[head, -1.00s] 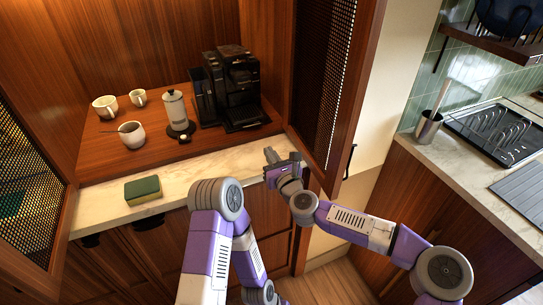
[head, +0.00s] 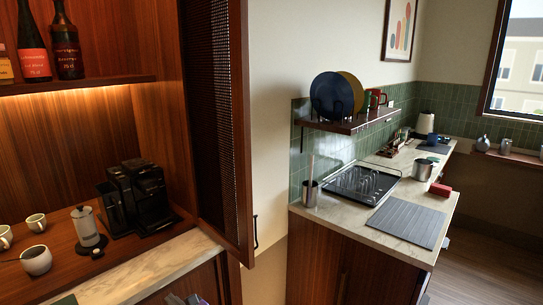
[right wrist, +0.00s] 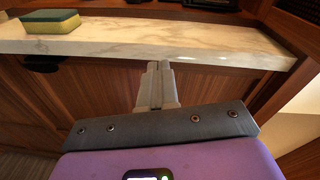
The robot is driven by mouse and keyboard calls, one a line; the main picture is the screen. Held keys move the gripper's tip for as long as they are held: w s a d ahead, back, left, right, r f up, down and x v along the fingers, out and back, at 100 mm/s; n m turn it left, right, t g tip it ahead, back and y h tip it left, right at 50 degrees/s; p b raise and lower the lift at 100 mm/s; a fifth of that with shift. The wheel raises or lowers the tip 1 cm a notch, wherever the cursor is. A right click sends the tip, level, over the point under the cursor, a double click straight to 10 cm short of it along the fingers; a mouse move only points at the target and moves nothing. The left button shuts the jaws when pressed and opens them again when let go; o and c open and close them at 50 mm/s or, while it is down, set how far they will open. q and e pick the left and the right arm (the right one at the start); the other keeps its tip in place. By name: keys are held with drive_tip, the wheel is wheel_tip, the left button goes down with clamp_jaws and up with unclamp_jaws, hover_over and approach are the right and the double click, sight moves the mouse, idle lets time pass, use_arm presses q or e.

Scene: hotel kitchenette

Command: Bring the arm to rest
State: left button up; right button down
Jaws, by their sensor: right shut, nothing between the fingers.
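My right gripper (head: 187,299) shows only as a small piece at the bottom edge of the head view, in front of the cabinet counter. In the right wrist view its two fingers (right wrist: 158,66) are together with nothing between them. They point toward the front edge of the pale marble counter (right wrist: 170,35) and look apart from it. Most of my right arm is out of the head view. My left gripper is not in view.
A green and yellow sponge (right wrist: 50,20) lies on the counter at left. A coffee machine (head: 133,198), French press (head: 87,227) and cups (head: 36,260) stand in the cabinet. The open cabinet door (head: 216,120) is close by. A second counter (head: 365,229) stands right.

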drive_tip(key=s+d+f+n+g+h+p, duration=0.25)
drive_tip(key=d+f+n, duration=0.4)
drive_tip(key=f, duration=0.35)
drive_tip(key=s+d+f+n+g+h+p, duration=0.1)
drive_tip(key=s+d+f+n+g+h, duration=0.1)
drive_tip(key=s+d+f+n, duration=0.65)
use_arm(q)
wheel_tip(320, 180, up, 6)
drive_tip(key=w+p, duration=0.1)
drive_tip(key=p, duration=0.1)
use_arm(e)
drive_tip(key=s+d+f+n+g+h, duration=0.2)
drive_tip(key=s+d+f, duration=0.3)
drive_tip(key=d, duration=0.5)
drive_tip(key=s+d+f+n+g+h, duration=0.2)
drive_tip(key=s+d+f, duration=0.4)
drive_tip(key=s+d, duration=0.3)
drive_tip(key=shift+d+n+g, duration=0.6)
drive_tip(key=shift+n+g, duration=0.1)
drive_tip(key=shift+g, duration=0.05)
drive_tip(key=shift+s+h, duration=0.1)
drive_tip(key=shift+h, duration=0.15)
